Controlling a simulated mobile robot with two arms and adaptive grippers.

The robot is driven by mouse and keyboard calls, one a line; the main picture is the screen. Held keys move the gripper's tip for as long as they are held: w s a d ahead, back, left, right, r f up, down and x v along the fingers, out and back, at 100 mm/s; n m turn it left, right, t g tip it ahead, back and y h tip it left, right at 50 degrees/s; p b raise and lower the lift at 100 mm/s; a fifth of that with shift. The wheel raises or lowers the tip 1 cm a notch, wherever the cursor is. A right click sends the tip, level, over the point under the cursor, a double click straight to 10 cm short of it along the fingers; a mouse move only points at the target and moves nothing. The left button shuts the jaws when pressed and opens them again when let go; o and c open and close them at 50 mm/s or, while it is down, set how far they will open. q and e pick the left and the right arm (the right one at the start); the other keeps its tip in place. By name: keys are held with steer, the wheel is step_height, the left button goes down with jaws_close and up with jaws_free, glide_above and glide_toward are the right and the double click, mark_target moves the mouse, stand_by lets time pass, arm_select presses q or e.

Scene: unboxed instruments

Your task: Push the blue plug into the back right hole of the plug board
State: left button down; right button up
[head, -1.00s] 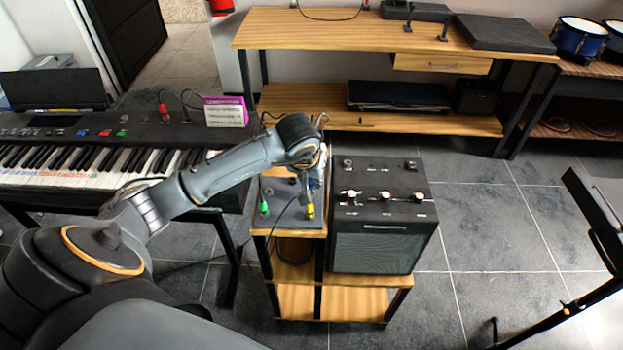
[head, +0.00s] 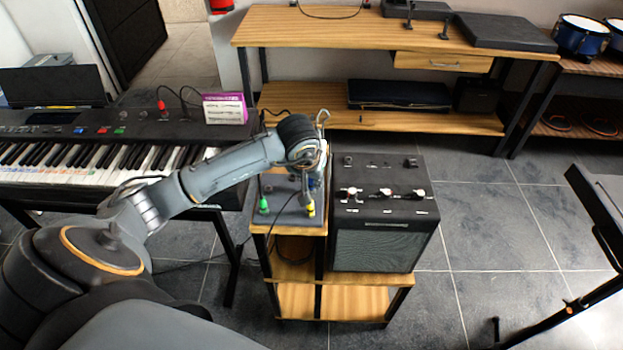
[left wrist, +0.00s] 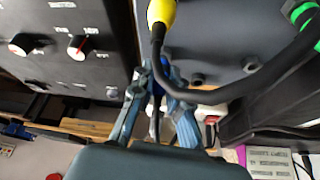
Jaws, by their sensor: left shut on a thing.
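The grey plug board (head: 285,217) lies on top of the small wooden shelf stand; it also shows in the left wrist view (left wrist: 215,30). A green plug (head: 263,207) stands at its front left and a yellow plug (head: 310,209) at its front right. My left gripper (head: 313,186) is over the board's back right part, pointing down. In the left wrist view its fingers (left wrist: 160,84) are shut on the blue plug (left wrist: 161,69), at the board's edge behind the yellow plug (left wrist: 161,12). The hole under the blue plug is hidden, so I cannot tell how deep it sits.
A black amplifier (head: 384,187) stands close to the right of the board. A keyboard (head: 90,150) is at the left, with a magenta and white box (head: 224,108) on it. A wooden bench (head: 370,35) stands behind. A black cable (left wrist: 235,85) loops close beside the fingers.

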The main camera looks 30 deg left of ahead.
arm_select(q)
steer(key=shift+s+f+b, duration=0.15)
steer(key=shift+f+b, duration=0.25)
steer(key=shift+f, duration=0.15)
steer(key=c, duration=1.2)
jaws_free()
steer(key=shift+f, duration=0.1)
steer(key=shift+r, duration=0.55)
steer(key=v, duration=1.1)
steer(key=shift+s+d+f, duration=0.1)
steer(key=shift+d, duration=0.05)
